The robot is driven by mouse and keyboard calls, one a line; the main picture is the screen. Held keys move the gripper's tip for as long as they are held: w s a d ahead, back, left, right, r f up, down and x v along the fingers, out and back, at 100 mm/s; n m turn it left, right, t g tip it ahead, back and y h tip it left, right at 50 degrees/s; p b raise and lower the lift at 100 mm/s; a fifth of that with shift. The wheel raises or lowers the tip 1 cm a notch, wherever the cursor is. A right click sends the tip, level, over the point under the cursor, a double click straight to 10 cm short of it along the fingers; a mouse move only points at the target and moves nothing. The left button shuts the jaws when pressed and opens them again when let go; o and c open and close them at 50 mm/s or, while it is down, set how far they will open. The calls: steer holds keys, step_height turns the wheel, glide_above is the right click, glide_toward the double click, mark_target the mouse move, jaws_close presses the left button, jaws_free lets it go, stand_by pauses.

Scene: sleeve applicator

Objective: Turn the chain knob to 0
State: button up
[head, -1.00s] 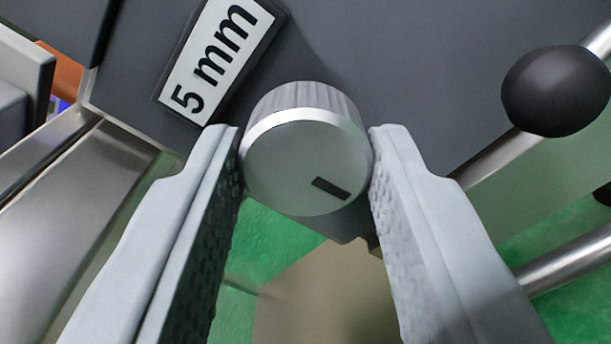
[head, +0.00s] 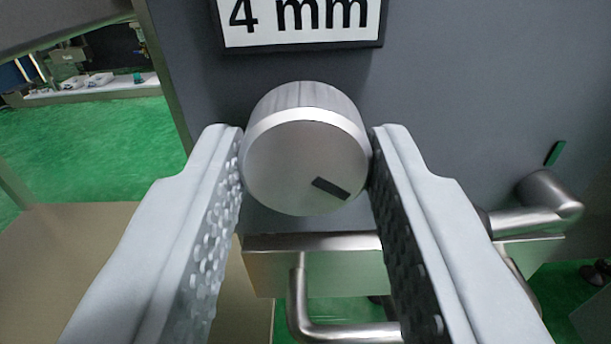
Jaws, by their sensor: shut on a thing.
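The chain knob (head: 300,165) is a round silver knob with a ribbed side and a dark pointer mark on its face. The mark sits at the lower right of the face in this picture. My gripper (head: 306,160) is shut on the knob, one finger on its left side and one on its right. A white display plate (head: 302,22) above the knob reads "4 mm".
The knob sits on a dark grey panel (head: 450,90). Below it are bent metal tubes (head: 345,332) and a metal handle-like piece (head: 535,205) at the right. Green floor (head: 90,140) and a distant bench (head: 90,90) show at the left.

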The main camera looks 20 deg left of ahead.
steer(key=shift+n, duration=0.7)
steer(key=shift+n, duration=0.3)
steer(key=o, duration=1)
steer(key=shift+s, duration=0.1)
steer(key=v, duration=1.7)
steer(key=shift+s, duration=0.1)
